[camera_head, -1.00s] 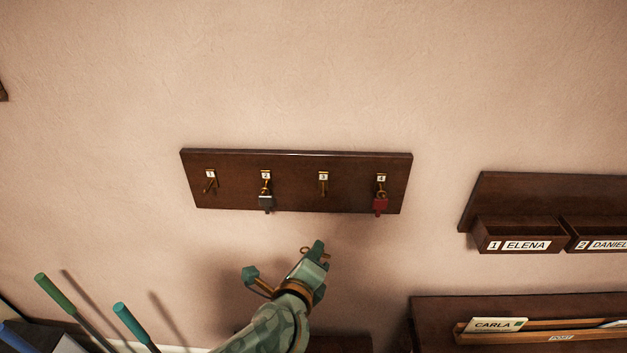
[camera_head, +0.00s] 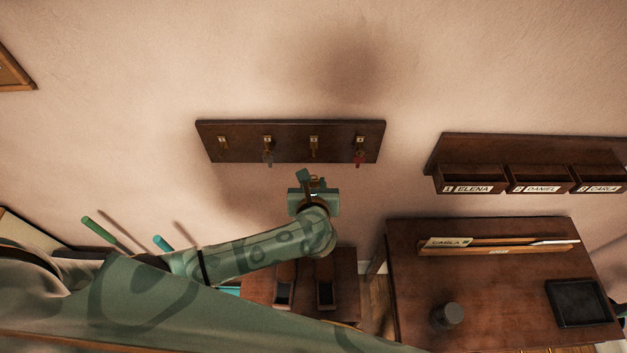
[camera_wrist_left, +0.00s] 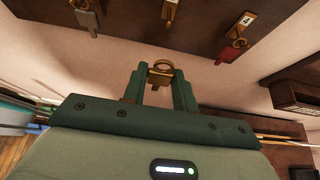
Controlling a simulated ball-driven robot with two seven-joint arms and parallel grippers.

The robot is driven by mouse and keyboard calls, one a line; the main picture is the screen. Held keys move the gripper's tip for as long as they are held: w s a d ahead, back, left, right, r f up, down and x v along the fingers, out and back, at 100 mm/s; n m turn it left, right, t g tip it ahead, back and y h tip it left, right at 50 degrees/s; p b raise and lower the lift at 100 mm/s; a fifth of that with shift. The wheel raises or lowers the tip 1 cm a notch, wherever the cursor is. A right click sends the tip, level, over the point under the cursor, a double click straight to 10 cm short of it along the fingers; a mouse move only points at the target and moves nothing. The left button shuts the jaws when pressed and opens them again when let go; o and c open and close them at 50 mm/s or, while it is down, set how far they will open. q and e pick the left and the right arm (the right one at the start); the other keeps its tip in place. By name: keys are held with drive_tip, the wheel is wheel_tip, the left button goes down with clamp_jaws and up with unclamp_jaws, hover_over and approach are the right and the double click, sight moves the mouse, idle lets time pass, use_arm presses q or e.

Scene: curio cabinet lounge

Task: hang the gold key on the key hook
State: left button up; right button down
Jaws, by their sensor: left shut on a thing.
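My left gripper (camera_head: 313,183) is below the dark wooden key board (camera_head: 290,143) on the wall, under its third hook from the left. In the left wrist view the gripper (camera_wrist_left: 160,80) is shut on the gold key (camera_wrist_left: 162,67), whose ring shows between the fingertips. The key is apart from the board. The third hook (camera_head: 314,146) is bare and also shows in the left wrist view (camera_wrist_left: 170,9). The first hook (camera_head: 222,146) is bare too. A grey-tagged key (camera_head: 268,158) hangs on the second hook and a red-tagged key (camera_head: 359,158) on the last. My right gripper is not in view.
Labelled wooden boxes (camera_head: 473,181) are on the wall at right. Below them a desk (camera_head: 430,280) bears a letter rack (camera_head: 500,247), a dark cup (camera_head: 447,316) and a black tray (camera_head: 582,303). Green-handled sticks (camera_head: 100,231) stand at left. The wall around the board is clear.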

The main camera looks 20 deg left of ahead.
use_arm(q)
drive_tip(key=shift+w+a+f+b, duration=0.2)
drive_tip(key=shift+w+a+b, duration=0.2)
drive_tip(key=shift+w+b, duration=0.8)
drive_tip(key=shift+w+a+f+b, duration=0.3)
drive_tip(key=shift+w+b, duration=0.55)
drive_tip(key=shift+w, duration=0.7)
drive_tip(key=shift+w+a+f+b, duration=0.1)
drive_tip(key=shift+w+a+b, duration=0.35)
drive_tip(key=shift+w+b, duration=0.75)
drive_tip(key=shift+w, duration=0.15)
drive_tip(key=o, duration=1.1)
drive_tip(key=shift+o, duration=0.2)
